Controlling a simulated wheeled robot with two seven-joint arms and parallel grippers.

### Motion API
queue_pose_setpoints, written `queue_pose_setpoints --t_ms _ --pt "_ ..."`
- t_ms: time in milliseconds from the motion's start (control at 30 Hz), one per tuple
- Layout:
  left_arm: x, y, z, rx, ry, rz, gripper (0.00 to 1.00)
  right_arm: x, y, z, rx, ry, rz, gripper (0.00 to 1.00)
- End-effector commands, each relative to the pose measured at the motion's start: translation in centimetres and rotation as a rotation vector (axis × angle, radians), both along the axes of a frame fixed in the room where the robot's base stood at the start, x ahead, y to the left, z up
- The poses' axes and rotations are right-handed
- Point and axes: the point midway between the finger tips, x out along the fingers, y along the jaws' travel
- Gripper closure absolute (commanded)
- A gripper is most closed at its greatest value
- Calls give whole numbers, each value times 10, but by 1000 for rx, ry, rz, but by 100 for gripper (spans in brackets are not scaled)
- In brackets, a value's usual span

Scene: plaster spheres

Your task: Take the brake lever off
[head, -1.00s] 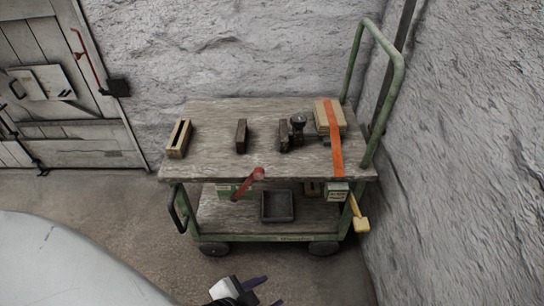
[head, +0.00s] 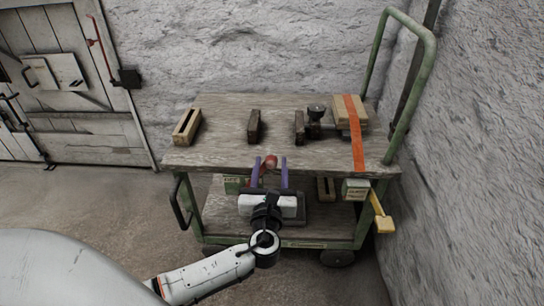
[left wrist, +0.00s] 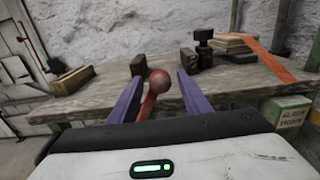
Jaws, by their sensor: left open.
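The brake lever is a red bar with a round red knob (head: 270,161) at the front edge of the cart's top. In the left wrist view the red knob (left wrist: 159,81) shows between my fingertips, with its bar slanting down below it. My left gripper (head: 270,170) is open, its two purple fingers pointing at the cart, one on each side of the knob. I see gaps between the knob and the fingers. The gripper body hides the lever's lower part in the head view. My right gripper is in neither view.
The green cart (head: 180,158) has a wooden top holding a slotted wooden block (head: 187,126), dark blocks (head: 254,126) and a box under an orange strap (head: 356,140). A yellow handle (head: 384,222) hangs at the right, beside a labelled box (head: 355,190). Rough walls stand behind and right.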

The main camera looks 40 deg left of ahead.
Motion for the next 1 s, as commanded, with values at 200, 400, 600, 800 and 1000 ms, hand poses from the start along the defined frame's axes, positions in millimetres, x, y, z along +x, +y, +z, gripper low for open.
queue_pose_setpoints --t_ms 200,400,600,800,1000 --pt "32 20 -2 -1 -1 0 56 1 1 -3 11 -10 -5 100" --pt "45 28 -1 -2 0 -1 56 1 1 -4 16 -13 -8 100" --pt "47 29 -1 -4 0 -2 56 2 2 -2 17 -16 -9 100" --pt "46 28 -1 -4 1 -2 75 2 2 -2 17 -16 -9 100" --pt "47 28 -1 -5 0 -3 100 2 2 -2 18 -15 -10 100"
